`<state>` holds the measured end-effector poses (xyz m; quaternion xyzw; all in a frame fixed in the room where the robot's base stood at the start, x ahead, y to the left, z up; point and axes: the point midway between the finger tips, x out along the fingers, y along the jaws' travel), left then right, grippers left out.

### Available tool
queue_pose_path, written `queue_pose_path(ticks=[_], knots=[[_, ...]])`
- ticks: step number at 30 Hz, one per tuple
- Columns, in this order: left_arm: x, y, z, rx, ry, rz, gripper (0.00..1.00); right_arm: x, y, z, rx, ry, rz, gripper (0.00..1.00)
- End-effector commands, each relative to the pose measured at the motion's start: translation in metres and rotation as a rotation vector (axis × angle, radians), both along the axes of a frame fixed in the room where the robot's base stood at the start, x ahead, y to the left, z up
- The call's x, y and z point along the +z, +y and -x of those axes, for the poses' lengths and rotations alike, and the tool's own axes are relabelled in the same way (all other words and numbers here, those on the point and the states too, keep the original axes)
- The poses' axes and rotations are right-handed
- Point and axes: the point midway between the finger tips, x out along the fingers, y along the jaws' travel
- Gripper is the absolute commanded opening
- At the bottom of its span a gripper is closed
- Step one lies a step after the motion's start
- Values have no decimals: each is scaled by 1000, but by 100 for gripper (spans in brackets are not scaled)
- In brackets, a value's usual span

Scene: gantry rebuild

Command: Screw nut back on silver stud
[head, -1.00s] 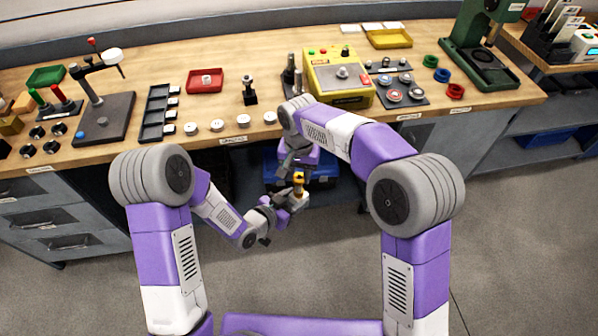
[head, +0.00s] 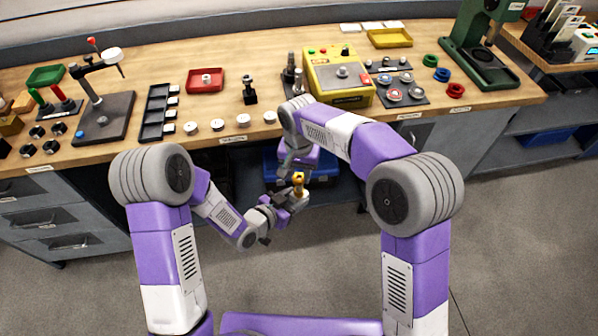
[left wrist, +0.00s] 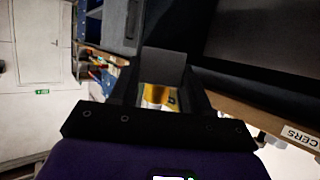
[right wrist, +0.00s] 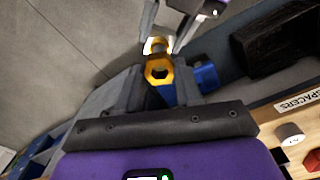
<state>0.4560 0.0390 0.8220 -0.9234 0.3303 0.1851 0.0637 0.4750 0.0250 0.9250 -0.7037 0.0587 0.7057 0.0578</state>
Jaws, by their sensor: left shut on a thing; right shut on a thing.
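My left gripper (head: 291,197) and right gripper (head: 297,168) meet in the air in front of the bench. A yellow-gold part (head: 298,184) is between them. In the right wrist view this part (right wrist: 158,72) has a dark opening and sits between my right fingers, with a gold ring and a pale top above it. My left fingers (right wrist: 178,22) come in from the top there. In the left wrist view the yellow part (left wrist: 157,94) shows between my left fingers, partly hidden. Both grippers are shut on it.
The bench (head: 330,30) behind holds a yellow box (head: 338,80), a red tray (head: 205,80), a black rack (head: 158,112) and a green press (head: 480,45). A blue bin (right wrist: 207,75) is on the shelf below. The air around my grippers is clear.

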Motion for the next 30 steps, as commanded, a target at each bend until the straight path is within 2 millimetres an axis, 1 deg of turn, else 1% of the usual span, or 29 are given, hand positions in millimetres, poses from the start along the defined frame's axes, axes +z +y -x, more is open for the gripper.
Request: queue_pose_path(ticks=[16, 30], knots=[[2, -1, -1, -1, -7, 3, 0, -9, -2, -2, -1, 0, 1, 5], [1, 0, -1, 0, -4, 2, 0, -9, -1, -2, 0, 0, 0, 5]])
